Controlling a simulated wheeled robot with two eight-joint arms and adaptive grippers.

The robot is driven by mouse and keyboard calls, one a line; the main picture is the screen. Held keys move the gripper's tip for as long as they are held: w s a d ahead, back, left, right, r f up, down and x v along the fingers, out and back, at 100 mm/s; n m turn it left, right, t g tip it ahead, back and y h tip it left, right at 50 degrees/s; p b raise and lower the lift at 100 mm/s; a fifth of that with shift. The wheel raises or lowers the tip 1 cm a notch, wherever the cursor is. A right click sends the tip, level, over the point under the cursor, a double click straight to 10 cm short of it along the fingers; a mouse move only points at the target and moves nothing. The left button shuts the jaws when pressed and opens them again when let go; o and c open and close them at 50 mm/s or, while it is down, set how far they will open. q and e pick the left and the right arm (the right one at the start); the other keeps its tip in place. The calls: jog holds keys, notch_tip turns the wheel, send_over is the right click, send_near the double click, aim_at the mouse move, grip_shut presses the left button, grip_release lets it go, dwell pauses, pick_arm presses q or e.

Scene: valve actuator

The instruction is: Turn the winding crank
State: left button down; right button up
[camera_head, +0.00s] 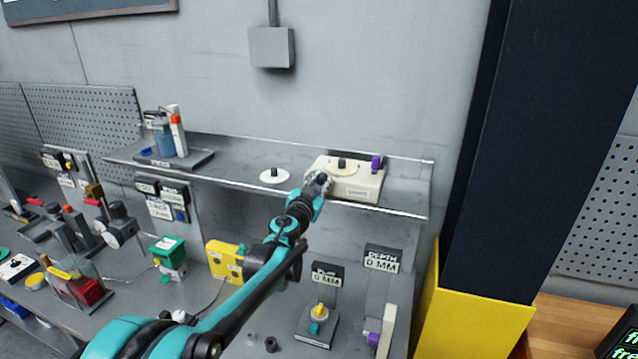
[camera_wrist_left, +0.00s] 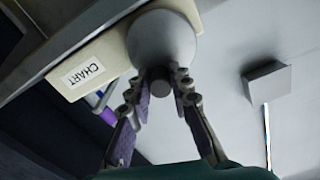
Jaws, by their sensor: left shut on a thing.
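A cream box labelled CHART (camera_head: 363,193) stands on the wall shelf, with a pale disc (camera_head: 345,170), a dark knob (camera_head: 342,162) and a purple knob (camera_head: 376,162) on top. My left gripper (camera_head: 322,180) is at the box's left front corner. In the left wrist view, the left gripper (camera_wrist_left: 160,88) is shut on a short dark knob (camera_wrist_left: 158,76), beside a pale round disc (camera_wrist_left: 160,38). The box's label (camera_wrist_left: 83,75) also shows there. I cannot tell for sure which part is the winding crank. My right gripper is not in view.
A second pale disc with a dark knob (camera_head: 273,175) lies on the shelf (camera_head: 235,178) left of the box. A tray with bottles (camera_head: 174,155) is farther left. Several devices crowd the bench below. A dark column with a yellow base (camera_head: 470,315) stands at right.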

pick_arm(q)
jog(key=shift+d+m, duration=0.1)
jog(key=shift+m, duration=0.4)
jog(key=c, duration=1.4)
grip_release()
jog(key=shift+o, duration=0.2)
jog(key=v, duration=1.2)
